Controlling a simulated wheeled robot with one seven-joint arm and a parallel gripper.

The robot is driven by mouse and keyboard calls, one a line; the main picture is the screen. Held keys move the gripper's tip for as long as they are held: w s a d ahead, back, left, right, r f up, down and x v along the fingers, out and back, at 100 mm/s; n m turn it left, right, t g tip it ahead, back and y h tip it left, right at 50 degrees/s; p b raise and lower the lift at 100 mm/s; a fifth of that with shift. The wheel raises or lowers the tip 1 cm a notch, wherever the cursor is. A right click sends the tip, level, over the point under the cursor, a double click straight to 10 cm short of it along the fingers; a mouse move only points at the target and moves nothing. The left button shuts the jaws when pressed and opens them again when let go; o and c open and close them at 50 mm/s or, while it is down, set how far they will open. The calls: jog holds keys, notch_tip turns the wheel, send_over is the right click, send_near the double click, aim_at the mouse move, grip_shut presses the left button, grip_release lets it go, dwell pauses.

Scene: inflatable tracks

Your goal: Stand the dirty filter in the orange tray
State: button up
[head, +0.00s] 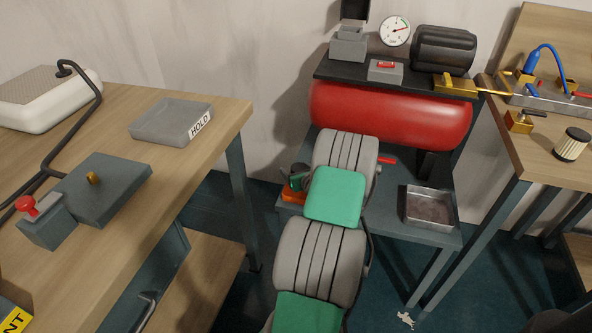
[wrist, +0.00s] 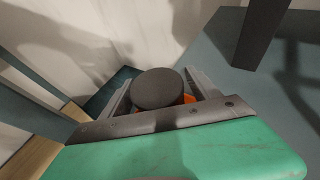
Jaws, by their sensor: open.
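The orange tray (head: 291,196) sits at the left end of the shelf under the red compressor, mostly hidden behind my arm. A bit of its orange (wrist: 189,98) shows in the wrist view. A dark round end cap (wrist: 158,90), apparently the dirty filter seen from its end, lies between my fingers over the orange. Its sides are hidden. My gripper (wrist: 158,80) is open, with one finger on each side of the cap. I cannot tell whether the fingers touch it. In the head view my gripper (head: 298,178) is small and partly hidden at the tray.
The red compressor tank (head: 390,115) is close above the shelf. A grey metal tray (head: 430,208) stands on the shelf's right side. A cream filter with dark caps (head: 572,145) stands on the right bench. A grey HOLD tray (head: 168,120) is on the left bench.

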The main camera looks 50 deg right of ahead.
jog(key=shift+r, duration=0.2)
jog(key=p+v, duration=0.3)
jog(key=v, duration=0.9)
